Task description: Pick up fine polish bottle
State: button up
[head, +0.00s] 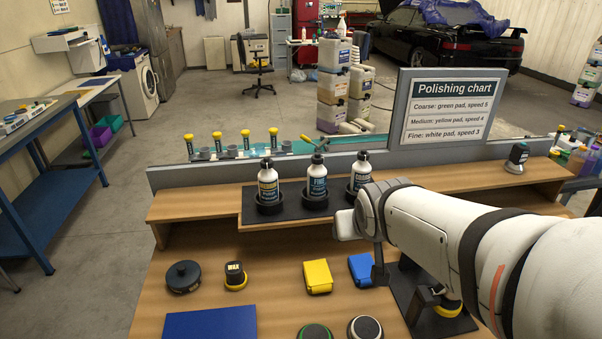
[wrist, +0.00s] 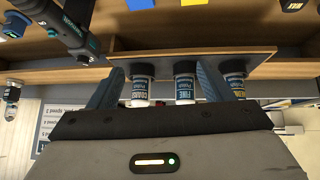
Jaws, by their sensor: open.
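The fine polish bottle (head: 317,180) stands upright in the middle ring of a dark rack, with a dark blue FINE label and black cap. It also shows in the wrist view (wrist: 185,88), upside down. My gripper (wrist: 160,72) is open and empty. In the wrist view its two fingers spread either side of the fine bottle and the coarse bottle (wrist: 140,85), with the fine bottle nearer the right finger. I cannot tell the remaining distance. In the head view my arm hides the fingers.
The medium bottle (head: 268,184) stands left of the fine one, and another bottle (head: 360,172) stands close on its right. The dark rack (head: 290,216) sits on a wooden shelf before a grey panel.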

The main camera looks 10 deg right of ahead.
aim_at(321, 183)
jog(key=w+f+n+t+y+b, duration=0.1)
jog(key=w+f+t+b, duration=0.1)
jog(key=w, duration=0.4)
jog(key=w+f+n+t+y+b, duration=0.1)
jog(key=w+f+t+y+b, duration=0.1)
jog(key=w+t+b, duration=0.2)
jog(key=w+f+n+t+y+b, duration=0.1)
jog(key=w+f+t+y+b, duration=0.1)
jog(key=w, duration=0.6)
jog(key=shift+w+a+f+t+b, duration=0.15)
jog(key=shift+w+a+t+b, duration=0.25)
jog(key=shift+t+b, duration=0.55)
jog(key=shift+w+a+y, duration=0.2)
jog(key=shift+w+y, duration=0.2)
jog(key=x, duration=0.2)
jog(key=p+x, duration=0.1)
jog(key=x, duration=0.1)
jog(key=a+r+x, duration=0.1)
jog(key=x, duration=0.1)
jog(key=shift+w+p, duration=0.1)
jog(key=shift+p, duration=0.2)
jog(key=shift+w, duration=0.35)
jog(key=c, duration=1.2)
